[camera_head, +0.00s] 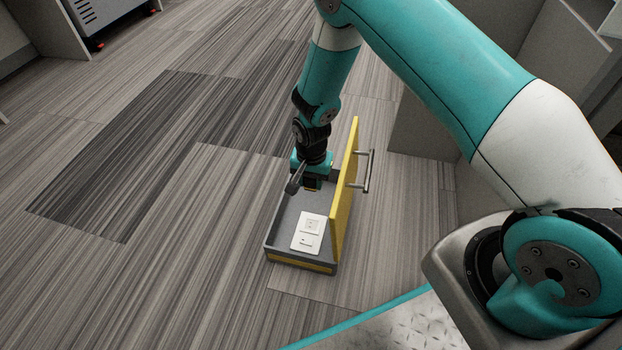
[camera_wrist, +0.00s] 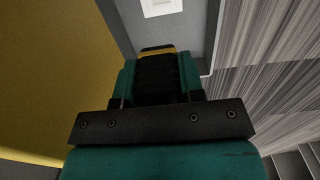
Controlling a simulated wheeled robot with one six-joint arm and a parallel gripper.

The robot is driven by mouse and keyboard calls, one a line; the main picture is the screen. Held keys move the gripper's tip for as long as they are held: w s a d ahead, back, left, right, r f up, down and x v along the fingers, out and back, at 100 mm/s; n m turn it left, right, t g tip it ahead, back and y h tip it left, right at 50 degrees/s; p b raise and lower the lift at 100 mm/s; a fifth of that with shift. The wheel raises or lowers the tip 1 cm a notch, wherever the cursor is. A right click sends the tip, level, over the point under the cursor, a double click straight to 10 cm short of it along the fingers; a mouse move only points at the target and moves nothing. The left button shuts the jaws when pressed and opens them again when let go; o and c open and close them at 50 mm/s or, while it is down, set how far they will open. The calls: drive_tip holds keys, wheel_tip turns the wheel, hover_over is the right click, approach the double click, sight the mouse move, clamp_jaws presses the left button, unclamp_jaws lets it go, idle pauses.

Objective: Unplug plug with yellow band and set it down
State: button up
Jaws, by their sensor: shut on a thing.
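The plug with the yellow band (camera_wrist: 157,50) is a black body with a yellow stripe near its far end. My gripper (camera_wrist: 158,80) is shut on it, with a teal finger on each side. In the head view my gripper (camera_head: 312,184) points down over the back part of the grey open box (camera_head: 283,223). A white socket plate (camera_head: 308,233) lies on the box floor in front of the gripper, with no plug seen in it. The plate's edge also shows at the top of the wrist view (camera_wrist: 161,7). What lies directly beneath the plug is hidden.
The box's yellow lid (camera_head: 345,190) stands upright close on the right of my gripper, with a metal handle (camera_head: 369,172) on its outer side. The striped floor (camera_head: 150,250) left of the box is clear. A grey panel (camera_head: 422,125) stands behind on the right.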

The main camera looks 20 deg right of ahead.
drive_tip(key=shift+r+p, duration=1.55)
drive_tip(key=shift+r, duration=0.25)
